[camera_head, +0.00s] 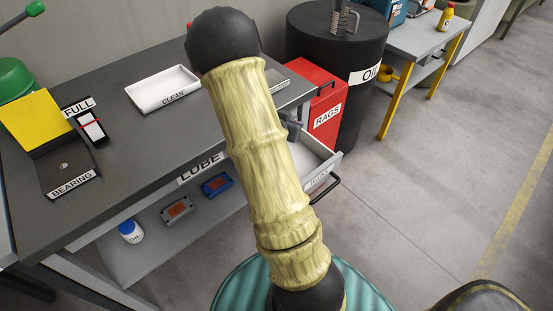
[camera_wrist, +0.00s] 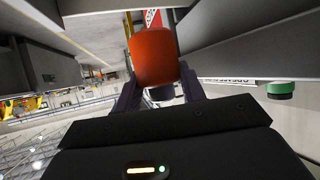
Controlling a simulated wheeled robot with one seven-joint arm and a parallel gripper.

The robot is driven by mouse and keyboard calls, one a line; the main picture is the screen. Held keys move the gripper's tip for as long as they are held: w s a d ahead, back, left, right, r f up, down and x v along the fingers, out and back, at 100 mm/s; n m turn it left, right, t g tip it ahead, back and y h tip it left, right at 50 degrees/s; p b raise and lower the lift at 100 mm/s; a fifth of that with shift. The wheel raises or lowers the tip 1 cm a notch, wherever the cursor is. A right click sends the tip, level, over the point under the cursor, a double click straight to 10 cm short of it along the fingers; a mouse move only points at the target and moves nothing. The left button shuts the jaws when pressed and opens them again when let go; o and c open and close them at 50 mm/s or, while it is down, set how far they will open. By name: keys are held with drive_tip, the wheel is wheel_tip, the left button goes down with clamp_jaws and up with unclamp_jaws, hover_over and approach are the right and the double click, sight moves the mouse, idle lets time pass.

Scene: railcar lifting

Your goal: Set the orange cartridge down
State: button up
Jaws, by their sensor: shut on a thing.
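The orange cartridge (camera_wrist: 154,56) stands out in the wrist view, between the two dark fingers of my gripper (camera_wrist: 159,91). My gripper is shut on it. Surfaces of the bench or drawer lie close around it, but I cannot tell whether it touches any of them. In the head view my arm hides the cartridge and most of the gripper. An open white drawer (camera_head: 322,161) sticks out from the bench just right of my arm.
A red RAGS bin (camera_head: 322,105) and a black OIL drum (camera_head: 335,45) stand behind.

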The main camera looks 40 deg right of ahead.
idle(0.3)
wheel_tip(320, 180, down, 14)
drive_tip(key=shift+f+b, duration=0.1)
drive_tip(key=shift+b, duration=0.75)
drive_tip(key=w, duration=0.3)
drive_tip(key=shift+w+a+r, duration=0.1)
drive_tip(key=shift+w+r, duration=0.05)
drive_tip(key=shift+r, duration=0.1)
drive_tip(key=shift+w, duration=0.55)
drive_tip(key=shift+w+a+p, duration=0.1)
drive_tip(key=shift+w+p, duration=0.2)
drive_tip(key=shift+w, duration=0.05)
drive_tip(key=w, duration=0.3)
drive_tip(key=shift+a+f, duration=0.15)
drive_tip(key=shift+f, duration=0.45)
